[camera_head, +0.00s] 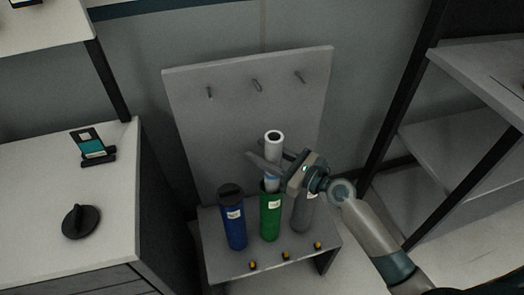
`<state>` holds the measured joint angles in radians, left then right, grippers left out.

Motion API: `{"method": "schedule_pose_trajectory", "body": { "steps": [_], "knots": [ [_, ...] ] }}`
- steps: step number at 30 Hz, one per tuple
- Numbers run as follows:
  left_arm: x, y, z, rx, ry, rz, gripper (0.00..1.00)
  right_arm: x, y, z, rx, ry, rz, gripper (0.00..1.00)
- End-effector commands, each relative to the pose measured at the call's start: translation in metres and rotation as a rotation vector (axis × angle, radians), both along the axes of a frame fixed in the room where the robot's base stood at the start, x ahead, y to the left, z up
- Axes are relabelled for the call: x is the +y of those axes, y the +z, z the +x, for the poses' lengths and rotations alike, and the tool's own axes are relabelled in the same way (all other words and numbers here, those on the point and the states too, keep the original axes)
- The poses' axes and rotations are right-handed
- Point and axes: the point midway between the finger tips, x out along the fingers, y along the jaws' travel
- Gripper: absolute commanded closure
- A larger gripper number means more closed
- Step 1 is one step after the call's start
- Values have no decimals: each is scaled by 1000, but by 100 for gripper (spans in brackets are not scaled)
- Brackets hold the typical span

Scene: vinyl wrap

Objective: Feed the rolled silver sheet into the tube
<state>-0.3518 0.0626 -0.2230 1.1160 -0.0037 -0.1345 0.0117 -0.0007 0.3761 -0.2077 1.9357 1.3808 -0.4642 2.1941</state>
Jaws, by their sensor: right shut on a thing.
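The rolled silver sheet (273,152) stands nearly upright with its hollow end up. Its lower end is at the mouth of the green tube (270,220) and appears to be inside it; how deep I cannot tell. My right gripper (266,166) is shut on the roll, above the green tube's rim. The green tube is upright on the stand's low shelf (235,268). My left gripper is not in view.
A capped blue tube (234,225) stands left of the green one. A grey tube (303,214) stands to its right, partly behind my right arm. The stand's back panel (215,130) has three pegs. A black round cap (80,221) and a small device (92,147) lie on the left cabinet.

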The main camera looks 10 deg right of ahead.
Motion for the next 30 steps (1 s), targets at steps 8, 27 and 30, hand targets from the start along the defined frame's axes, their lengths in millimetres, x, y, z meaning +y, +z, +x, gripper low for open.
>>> {"method": "schedule_pose_trajectory", "body": {
  "steps": [8, 27, 30],
  "knots": [
    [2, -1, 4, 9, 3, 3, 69, 0, -9, 0, 1, 0, 1, 100],
    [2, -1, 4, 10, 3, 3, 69, 0, -9, 0, 1, 0, 1, 42],
    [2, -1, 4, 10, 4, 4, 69, -1, -9, -2, 1, 0, 0, 42]
  ]
}}
